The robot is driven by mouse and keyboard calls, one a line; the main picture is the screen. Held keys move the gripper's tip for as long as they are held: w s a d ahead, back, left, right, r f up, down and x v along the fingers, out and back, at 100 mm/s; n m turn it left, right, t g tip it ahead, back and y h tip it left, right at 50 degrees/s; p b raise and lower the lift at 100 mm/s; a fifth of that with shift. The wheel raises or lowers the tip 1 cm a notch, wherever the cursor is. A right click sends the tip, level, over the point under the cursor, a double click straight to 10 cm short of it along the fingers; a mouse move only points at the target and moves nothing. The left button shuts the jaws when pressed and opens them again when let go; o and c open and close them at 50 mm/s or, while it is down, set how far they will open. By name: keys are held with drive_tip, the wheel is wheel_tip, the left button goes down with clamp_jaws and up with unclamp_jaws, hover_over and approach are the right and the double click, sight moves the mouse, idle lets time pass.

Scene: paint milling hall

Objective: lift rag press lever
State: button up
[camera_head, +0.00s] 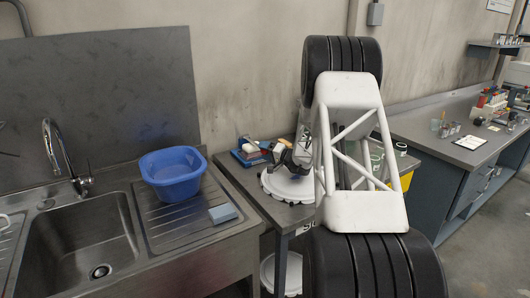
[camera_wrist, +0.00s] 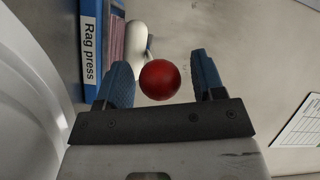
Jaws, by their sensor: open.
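The rag press is a blue unit labelled "Rag press" (camera_wrist: 91,40) at the left of the wrist view. It also shows as a small blue body (camera_head: 240,158) on the bench by the wall in the head view. A pale rounded bar (camera_wrist: 137,42) ends near a red ball knob (camera_wrist: 160,80), which looks like the lever's end. My gripper (camera_wrist: 161,75) is open, with its blue-padded fingers on either side of the red knob. Whether either finger touches it, I cannot tell. In the head view my gripper (camera_head: 281,151) is just right of the press, partly hidden by my arm.
Left are a sink (camera_head: 75,240), a blue basin (camera_head: 172,172) and a blue-grey sponge (camera_head: 223,213). A right-hand bench (camera_head: 440,148) holds small items. My arm hides the middle.

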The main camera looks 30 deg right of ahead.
clamp_jaws()
idle(0.4)
